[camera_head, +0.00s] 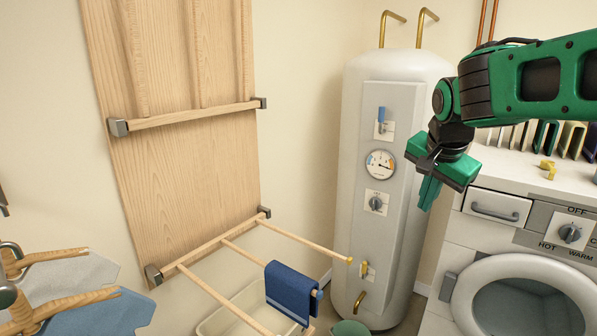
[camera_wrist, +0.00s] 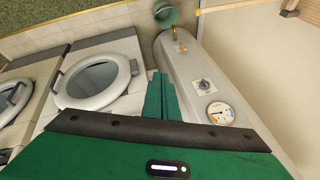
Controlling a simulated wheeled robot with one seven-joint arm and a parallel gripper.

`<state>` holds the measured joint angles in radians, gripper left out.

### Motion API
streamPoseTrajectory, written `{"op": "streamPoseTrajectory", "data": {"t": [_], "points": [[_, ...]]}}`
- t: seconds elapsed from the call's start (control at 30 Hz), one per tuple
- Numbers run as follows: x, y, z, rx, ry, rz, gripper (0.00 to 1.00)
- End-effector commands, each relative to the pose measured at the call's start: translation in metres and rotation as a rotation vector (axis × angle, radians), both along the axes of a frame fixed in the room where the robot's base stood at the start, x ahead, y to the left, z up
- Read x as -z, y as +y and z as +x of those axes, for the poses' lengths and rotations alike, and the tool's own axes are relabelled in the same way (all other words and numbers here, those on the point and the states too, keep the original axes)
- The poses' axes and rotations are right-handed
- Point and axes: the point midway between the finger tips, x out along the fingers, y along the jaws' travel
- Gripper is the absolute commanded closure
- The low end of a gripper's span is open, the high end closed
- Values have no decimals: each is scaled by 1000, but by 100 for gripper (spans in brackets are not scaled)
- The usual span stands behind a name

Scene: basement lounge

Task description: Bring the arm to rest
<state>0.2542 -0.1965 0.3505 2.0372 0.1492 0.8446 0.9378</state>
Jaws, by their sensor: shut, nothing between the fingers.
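My gripper (camera_head: 428,193) hangs from my green and black arm at the upper right of the head view. Its fingers point down and are shut with nothing between them. It is in the air in front of the right side of the white water tank (camera_head: 350,200), above and left of the washing machine. In the wrist view the closed green fingers (camera_wrist: 160,98) show at the middle, with the tank (camera_wrist: 185,75) to their right and the round washer door (camera_wrist: 91,80) to their left. I cannot tell the exact gap between fingers and tank.
A wooden drying rack (camera_head: 205,245) folds out from the wall panel, with a blue towel (camera_head: 290,291) on it. The washing machine (camera_head: 500,208) stands at right with a yellow item (camera_head: 547,168) and several upright items on top. Wooden hangers (camera_head: 60,300) are at lower left.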

Motion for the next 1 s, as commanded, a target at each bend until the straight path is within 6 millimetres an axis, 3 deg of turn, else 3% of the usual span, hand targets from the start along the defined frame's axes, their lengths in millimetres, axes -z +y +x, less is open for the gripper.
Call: {"op": "streamPoseTrajectory", "data": {"t": [0.1,0.23,0.37,0.5,0.6,0.7,1.0], "points": [[27,-51,-55,-45,104,-62,100],[57,-94,-121,-113,224,-89,100],[90,-122,-192,-201,333,-69,100],[121,-131,-256,-302,415,-17,100],[135,-130,-285,-359,444,18,100],[144,-128,-301,-393,458,39,100],[146,-128,-306,-406,462,45,100]]}}
